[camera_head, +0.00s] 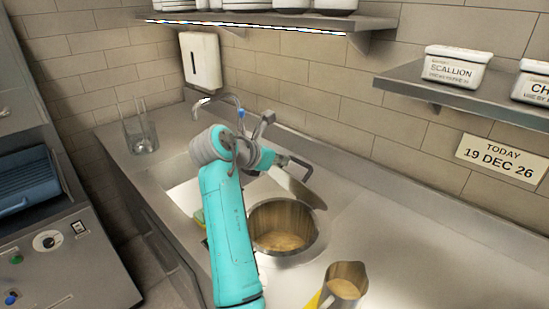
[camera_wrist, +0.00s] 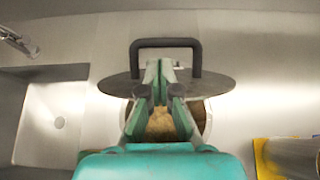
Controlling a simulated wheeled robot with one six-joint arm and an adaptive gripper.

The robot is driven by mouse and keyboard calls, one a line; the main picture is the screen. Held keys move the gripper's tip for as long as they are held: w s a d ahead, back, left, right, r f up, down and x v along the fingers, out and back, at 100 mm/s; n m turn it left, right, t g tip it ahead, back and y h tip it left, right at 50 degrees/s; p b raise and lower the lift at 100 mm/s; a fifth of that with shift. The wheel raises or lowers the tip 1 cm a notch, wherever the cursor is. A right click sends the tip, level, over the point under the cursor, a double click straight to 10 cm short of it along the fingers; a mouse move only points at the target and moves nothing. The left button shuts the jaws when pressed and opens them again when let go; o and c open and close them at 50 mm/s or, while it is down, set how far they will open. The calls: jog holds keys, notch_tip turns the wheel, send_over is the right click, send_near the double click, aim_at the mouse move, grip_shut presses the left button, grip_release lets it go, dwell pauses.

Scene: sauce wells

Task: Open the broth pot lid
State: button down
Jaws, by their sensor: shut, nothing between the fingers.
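The broth pot (camera_head: 258,215) is sunk in the steel counter and stands uncovered, with tan broth inside. Its lid (camera_head: 301,190) is tilted up at the pot's far side, with a dark bar handle on it. In the wrist view the lid (camera_wrist: 218,87) is a dark disc with the black handle (camera_wrist: 165,42) at its far edge, and part of the pot shows below it. My gripper (camera_wrist: 159,65) is shut and empty, its fingertips in front of the lid near the handle.
A sink basin (camera_wrist: 48,122) lies left of the pot. A tap (camera_head: 217,100) stands behind it. A metal jug (camera_head: 345,287) stands on the counter at the front right. A shelf (camera_head: 400,73) with labelled tubs hangs at right.

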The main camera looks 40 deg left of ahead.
aim_at(296, 162)
jog(key=shift+x, duration=2.1)
